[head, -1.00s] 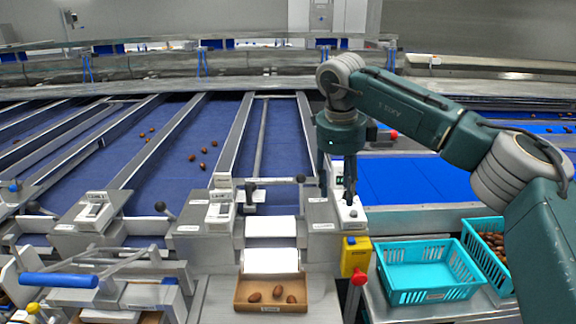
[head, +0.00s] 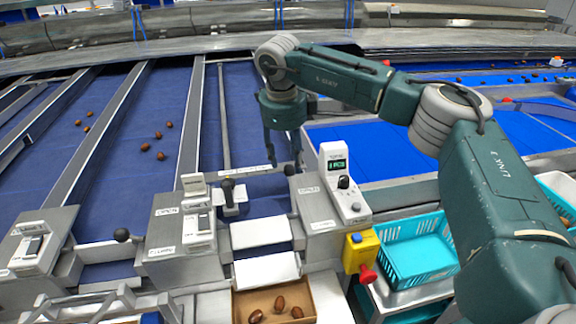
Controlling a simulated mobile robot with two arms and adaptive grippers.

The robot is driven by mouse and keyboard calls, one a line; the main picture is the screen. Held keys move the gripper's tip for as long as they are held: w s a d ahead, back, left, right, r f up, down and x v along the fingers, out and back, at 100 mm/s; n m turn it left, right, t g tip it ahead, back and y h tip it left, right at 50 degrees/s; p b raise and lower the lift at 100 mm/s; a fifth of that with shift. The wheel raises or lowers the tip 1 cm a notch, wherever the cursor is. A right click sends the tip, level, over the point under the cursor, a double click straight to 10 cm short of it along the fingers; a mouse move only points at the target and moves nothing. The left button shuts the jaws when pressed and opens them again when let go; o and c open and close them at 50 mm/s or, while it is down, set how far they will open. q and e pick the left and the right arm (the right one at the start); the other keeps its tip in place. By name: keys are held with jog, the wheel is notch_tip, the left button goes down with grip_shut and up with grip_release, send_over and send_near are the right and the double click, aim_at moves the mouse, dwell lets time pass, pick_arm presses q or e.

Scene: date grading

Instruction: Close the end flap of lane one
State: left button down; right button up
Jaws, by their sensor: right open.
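A lane end with a horizontal bar (head: 245,173) and a black knob (head: 290,170) at the bar's right end is at the centre of the head view. I take it for lane one, but its label is too small to read. My right gripper (head: 283,158) points down, open, with its fingers around or just above the knob; I cannot tell whether they touch it. Two white plates (head: 262,232) lie below the bar, and I cannot tell which part is the flap. Below them is a brown tray (head: 238,306) with several dates (head: 279,303). My left gripper is not in view.
A grey housing with a white control unit (head: 341,188) and small screen stands just right of the gripper. A yellow box with a red knob (head: 361,252) is below it. Turquoise crates (head: 418,258) stand to the right. A neighbouring housing (head: 178,240) stands left.

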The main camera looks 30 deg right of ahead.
aim_at(289, 167)
jog(key=f, duration=0.1)
jog(key=f+p, duration=0.1)
jog(key=f, duration=0.1)
jog(key=shift+w+d+f, duration=0.15)
jog(key=shift+w+d, duration=0.05)
jog(key=shift+w, duration=0.15)
jog(key=shift+w+d+f+p, duration=0.1)
jog(key=shift+f+p, duration=0.1)
jog(key=shift+f, duration=0.4)
jog(key=shift+w+d+f+p, duration=0.1)
jog(key=shift+f+p, duration=0.05)
jog(key=shift+f, duration=0.5)
jog(key=shift+c, duration=1.3)
jog(key=c, duration=0.4)
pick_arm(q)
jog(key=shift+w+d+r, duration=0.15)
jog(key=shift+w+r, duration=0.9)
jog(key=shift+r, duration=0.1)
pick_arm(e)
grip_shut()
